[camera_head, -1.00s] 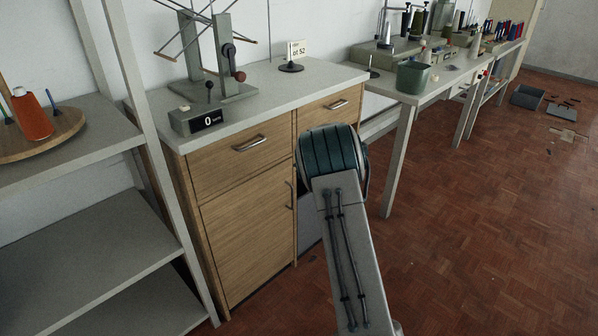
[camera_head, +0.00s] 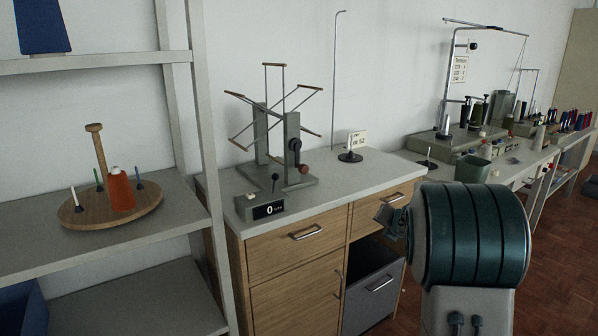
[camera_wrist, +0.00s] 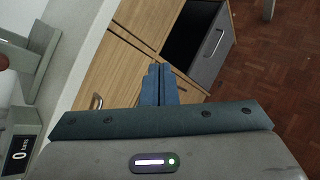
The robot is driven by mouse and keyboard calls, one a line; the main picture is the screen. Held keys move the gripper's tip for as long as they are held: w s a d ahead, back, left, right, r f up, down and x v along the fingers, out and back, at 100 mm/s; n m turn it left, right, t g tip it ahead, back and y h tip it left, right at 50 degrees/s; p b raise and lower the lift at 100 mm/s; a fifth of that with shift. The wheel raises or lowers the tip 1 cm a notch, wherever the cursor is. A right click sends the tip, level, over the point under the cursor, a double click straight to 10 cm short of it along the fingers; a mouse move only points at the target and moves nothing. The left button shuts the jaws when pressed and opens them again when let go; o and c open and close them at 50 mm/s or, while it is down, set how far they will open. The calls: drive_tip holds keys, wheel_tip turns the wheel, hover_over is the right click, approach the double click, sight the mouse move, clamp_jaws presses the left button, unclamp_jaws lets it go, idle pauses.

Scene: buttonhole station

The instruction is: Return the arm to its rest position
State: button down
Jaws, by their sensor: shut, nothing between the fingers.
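My gripper (camera_wrist: 158,88) shows in the wrist view with its blue-grey fingers together and nothing between them. It hangs in the air in front of the wooden cabinet (camera_wrist: 112,68), apart from it as far as I can tell. In the head view my arm is raised at the lower right, its dark green banded joint large and close. That joint hides part of the cabinet (camera_head: 290,262) and the bench behind it. I cannot make out the fingers in the head view.
A grey drawer (camera_head: 372,297) stands open in the cabinet; the wrist view shows it too (camera_wrist: 212,48). A winder (camera_head: 290,140) and counter box (camera_head: 262,208) stand on top. A shelf (camera_head: 120,250) with a thread-cone turntable (camera_head: 82,216) is left. Floor (camera_head: 552,270) at right looks clear.

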drive_tip(key=s+a+r+m+g+h+p, duration=0.1)
drive_tip(key=s+r+m+g+h+p, duration=0.15)
drive_tip(key=s+r+m, duration=0.5)
drive_tip(key=s+a+r+m+g+h+p, duration=0.1)
drive_tip(key=s+r+m+p, duration=0.3)
drive_tip(key=s+m, duration=0.55)
drive_tip(key=s+a+m+g+y+p, duration=0.2)
drive_tip(key=s+a+m, duration=0.3)
drive_tip(key=s, duration=0.6)
drive_tip(key=s+a+m+g+y+p, duration=0.2)
drive_tip(key=s+a+m+g+p, duration=0.1)
drive_tip(key=s, duration=0.8)
drive_tip(key=a+m+p, duration=0.1)
drive_tip(key=a+m, duration=0.1)
drive_tip(key=m, duration=0.1)
drive_tip(key=shift+s+a+r+m, duration=0.25)
drive_tip(key=shift+s+a+m, duration=0.1)
drive_tip(key=shift+m, duration=0.05)
